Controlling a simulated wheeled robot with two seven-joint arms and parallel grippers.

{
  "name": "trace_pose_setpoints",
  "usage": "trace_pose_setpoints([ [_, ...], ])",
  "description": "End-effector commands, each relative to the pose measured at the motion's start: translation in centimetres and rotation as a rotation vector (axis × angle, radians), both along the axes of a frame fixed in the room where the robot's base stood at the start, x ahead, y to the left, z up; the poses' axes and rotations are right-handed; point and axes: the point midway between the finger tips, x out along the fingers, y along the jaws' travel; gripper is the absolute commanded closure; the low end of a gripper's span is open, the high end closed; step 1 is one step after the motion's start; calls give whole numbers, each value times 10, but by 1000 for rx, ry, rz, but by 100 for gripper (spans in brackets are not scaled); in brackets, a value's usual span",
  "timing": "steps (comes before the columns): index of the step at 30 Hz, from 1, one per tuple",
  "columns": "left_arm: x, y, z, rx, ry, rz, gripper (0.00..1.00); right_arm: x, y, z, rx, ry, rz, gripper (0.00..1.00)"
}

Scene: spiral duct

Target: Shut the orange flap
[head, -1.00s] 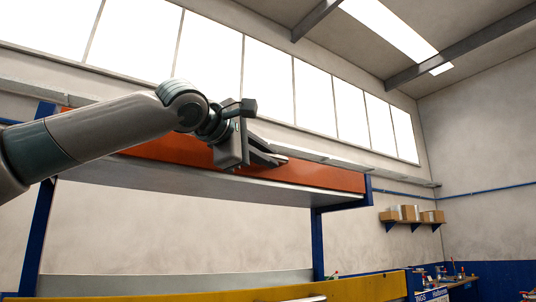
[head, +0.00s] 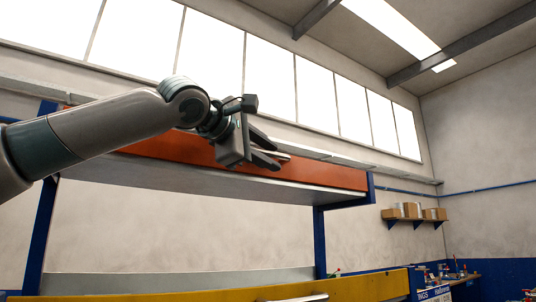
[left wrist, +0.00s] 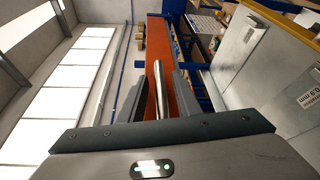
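The orange flap (head: 320,175) is a long panel set high across blue posts, with its grey underside (head: 220,183) showing above an open gap. It also shows in the left wrist view (left wrist: 154,32), running away from me. A pale metal bar handle (left wrist: 160,85) runs along the flap. My left gripper (head: 275,153) is in front of the flap's face. In the left wrist view my left gripper (left wrist: 159,88) is open, with one finger on each side of the bar. I cannot tell whether either finger touches it. My right gripper is not in view.
Blue posts (head: 319,243) stand below the flap. A yellow beam (head: 350,288) crosses the bottom. A wall shelf with boxes (head: 412,211) and a cluttered workbench (head: 460,278) are at the right. The space in front of the gap looks clear.

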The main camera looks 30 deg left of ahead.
Motion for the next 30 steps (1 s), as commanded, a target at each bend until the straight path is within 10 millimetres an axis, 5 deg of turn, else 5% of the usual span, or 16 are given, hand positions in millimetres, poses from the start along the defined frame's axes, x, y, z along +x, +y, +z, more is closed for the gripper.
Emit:
trace_pose_setpoints([
  [11,-37,0,1,-1,-4,-1,70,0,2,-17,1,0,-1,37],
  [30,-155,2,12,-1,-3,1,70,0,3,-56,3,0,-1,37],
])
